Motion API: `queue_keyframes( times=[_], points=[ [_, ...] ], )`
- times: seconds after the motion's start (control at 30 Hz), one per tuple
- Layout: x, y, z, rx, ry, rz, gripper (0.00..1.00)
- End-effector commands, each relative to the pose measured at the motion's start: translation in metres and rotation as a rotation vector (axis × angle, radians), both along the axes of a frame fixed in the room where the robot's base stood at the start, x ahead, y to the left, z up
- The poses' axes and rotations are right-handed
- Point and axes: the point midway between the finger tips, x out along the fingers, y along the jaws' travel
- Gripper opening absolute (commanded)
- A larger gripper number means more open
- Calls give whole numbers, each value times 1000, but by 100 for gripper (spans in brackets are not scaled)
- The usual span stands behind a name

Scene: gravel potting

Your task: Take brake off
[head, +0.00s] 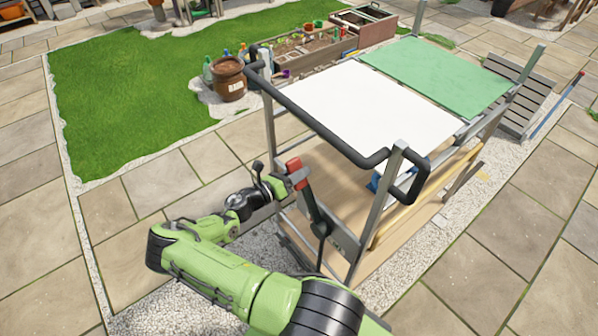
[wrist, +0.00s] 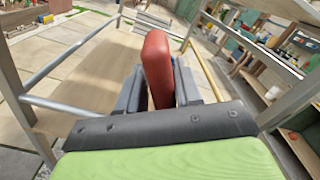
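The brake lever has a red grip (head: 294,170) and a dark shaft (head: 312,208) that runs down to the lower frame of a metal cart. My gripper (head: 286,184) is at the red grip, on the cart's near left side. In the wrist view the red grip (wrist: 158,68) stands between my two dark fingers (wrist: 160,88), tilted slightly. The fingers lie close along both its sides, and it looks held. The cart (head: 375,205) has a black push handle (head: 318,125) and a wooden lower deck.
A white panel (head: 365,108) and a green panel (head: 437,74) cover the cart's top. Its posts and handle rise close around my gripper. A brown barrel (head: 229,80) and planter boxes stand behind. Paving is open to the left and right.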

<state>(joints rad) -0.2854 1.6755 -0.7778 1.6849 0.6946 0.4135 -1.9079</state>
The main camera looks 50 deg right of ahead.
Motion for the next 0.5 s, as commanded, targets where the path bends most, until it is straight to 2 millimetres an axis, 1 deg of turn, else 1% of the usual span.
queue_keyframes(
  times=[0.03, 0.07, 0.1, 0.37, 0.47, 0.5],
  points=[
    [0, 0, 0, 1, 0, 1, 41],
    [0, 0, 0, 0, -1, 1, 46],
    [0, 0, 0, 0, -1, 0, 47],
    [0, 2, 1, -3, -1, -2, 47],
    [4, 14, 1, -2, -2, 1, 47],
    [6, 23, 1, -2, -2, 2, 47]
  ],
)
